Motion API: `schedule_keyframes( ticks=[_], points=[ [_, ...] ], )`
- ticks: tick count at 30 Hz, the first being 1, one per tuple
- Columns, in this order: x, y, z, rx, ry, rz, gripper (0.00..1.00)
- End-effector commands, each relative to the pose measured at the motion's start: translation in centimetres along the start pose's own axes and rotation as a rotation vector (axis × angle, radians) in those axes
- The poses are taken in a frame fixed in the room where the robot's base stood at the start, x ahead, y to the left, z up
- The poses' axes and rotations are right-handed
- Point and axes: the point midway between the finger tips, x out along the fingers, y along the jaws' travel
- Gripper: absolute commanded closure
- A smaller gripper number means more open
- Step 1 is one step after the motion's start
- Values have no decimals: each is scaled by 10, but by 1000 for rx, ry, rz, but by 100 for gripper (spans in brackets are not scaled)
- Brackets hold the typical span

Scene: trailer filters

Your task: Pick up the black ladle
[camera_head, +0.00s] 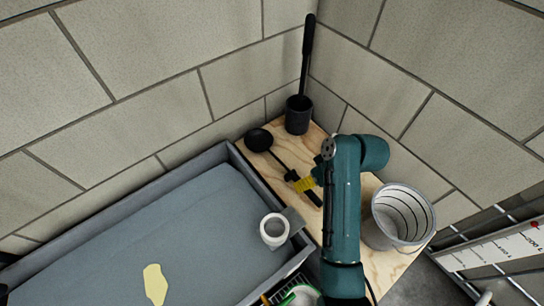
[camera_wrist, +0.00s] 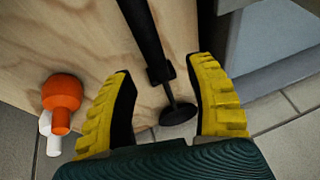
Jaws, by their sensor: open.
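The black ladle (camera_head: 258,140) lies on a light wooden board (camera_head: 314,133) in the corner. In the head view its round bowl is toward the wall, and its handle runs down to the right, partly hidden by my gripper. My gripper (camera_head: 300,184), with yellow fingers, is at the handle in the head view. In the wrist view my open gripper (camera_wrist: 165,105) has one finger on each side of the ladle (camera_wrist: 143,30), with a gap on both sides. I cannot tell the height between the fingers and the board.
A black holder (camera_head: 298,115) with a tall black handle stands behind the ladle by the wall. A grey bucket (camera_head: 401,218) is right of my arm. A grey-blue tray (camera_head: 190,170) with a white roll (camera_head: 274,229) lies left. An orange object (camera_wrist: 61,95) shows in the wrist view.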

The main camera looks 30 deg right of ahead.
Motion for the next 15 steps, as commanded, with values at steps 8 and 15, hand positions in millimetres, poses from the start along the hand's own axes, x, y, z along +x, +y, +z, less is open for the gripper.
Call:
schedule_keyframes(
  ticks=[8, 15],
  points=[
    [45, 4, -3, 0, -2, -2, 45],
    [54, 4, -4, 0, 1, 1, 45]
  ],
)
